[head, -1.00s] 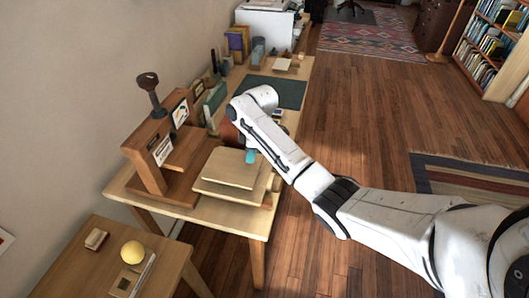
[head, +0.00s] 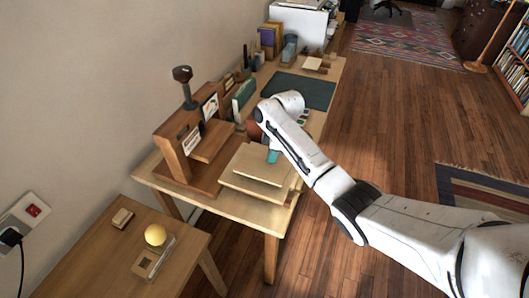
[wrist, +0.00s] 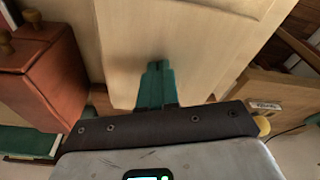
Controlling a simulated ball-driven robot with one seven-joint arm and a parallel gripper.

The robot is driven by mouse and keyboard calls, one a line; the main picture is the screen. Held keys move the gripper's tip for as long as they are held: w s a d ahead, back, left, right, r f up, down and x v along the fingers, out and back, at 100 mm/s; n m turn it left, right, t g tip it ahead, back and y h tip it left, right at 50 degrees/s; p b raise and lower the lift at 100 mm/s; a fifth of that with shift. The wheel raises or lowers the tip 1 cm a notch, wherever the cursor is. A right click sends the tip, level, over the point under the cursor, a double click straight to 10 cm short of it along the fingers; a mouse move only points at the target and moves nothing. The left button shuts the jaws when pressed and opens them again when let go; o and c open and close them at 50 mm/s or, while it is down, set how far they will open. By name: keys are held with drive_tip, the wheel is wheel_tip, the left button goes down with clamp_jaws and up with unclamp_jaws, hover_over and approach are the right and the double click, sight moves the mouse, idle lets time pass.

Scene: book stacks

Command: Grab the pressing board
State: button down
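The pale wooden pressing boards lie stacked on the wooden table. The upper board (head: 258,165) sits on a larger lower one (head: 236,183). My gripper (head: 273,157) is at the upper board's right edge, its teal fingertips seen there. In the wrist view my gripper's teal fingers (wrist: 157,68) are close together in front of a broad pale board face (wrist: 200,50). I see nothing between them. Whether they touch the board I cannot tell. My wrist hides part of the stack's back side.
A wooden press (head: 178,160) with a dark knob stands left of the boards. A smaller table (head: 90,255) with a yellow ball (head: 155,235) is in front. Open floor is at right.

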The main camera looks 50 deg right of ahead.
sight(280, 162)
drive_tip(key=s+d, duration=0.1)
drive_tip(key=s+f, duration=0.1)
drive_tip(key=shift+s+d, duration=0.3)
drive_tip(key=shift+d, duration=0.1)
drive_tip(key=shift+d+r+p, duration=0.1)
drive_tip(key=shift+r+p, duration=0.7)
drive_tip(key=shift+p, duration=0.25)
drive_tip(key=shift+w, duration=0.1)
